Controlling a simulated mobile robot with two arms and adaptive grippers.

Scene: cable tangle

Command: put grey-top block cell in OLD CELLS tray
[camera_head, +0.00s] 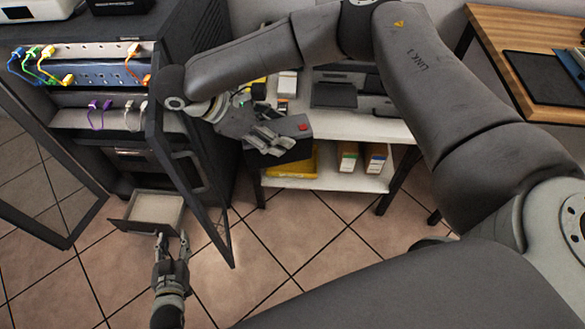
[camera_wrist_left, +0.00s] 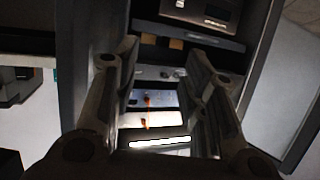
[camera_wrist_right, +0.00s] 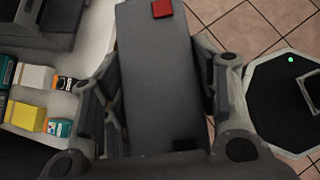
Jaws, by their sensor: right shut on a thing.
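My right gripper (camera_head: 268,138) is shut on a long dark block with a grey top and a red square at one end, the grey-top block cell (camera_head: 295,127). The block is held in front of the white shelf unit. In the right wrist view, the block (camera_wrist_right: 158,75) lies between the two fingers (camera_wrist_right: 160,105). My left gripper (camera_head: 172,238) is open and empty at the front edge of the pulled-out drawer (camera_head: 155,208) of the black cabinet. A yellow tray (camera_head: 298,164) sits on the lower shelf, partly hidden by the block. No OLD CELLS label is readable.
The black cabinet's open door (camera_head: 198,170) stands between the drawer and the shelf unit (camera_head: 335,178). Small boxes (camera_head: 347,157) stand on the lower shelf. Colored cables (camera_head: 45,62) hang in the cabinet. A wooden table (camera_head: 510,45) stands at right. The tiled floor in front is clear.

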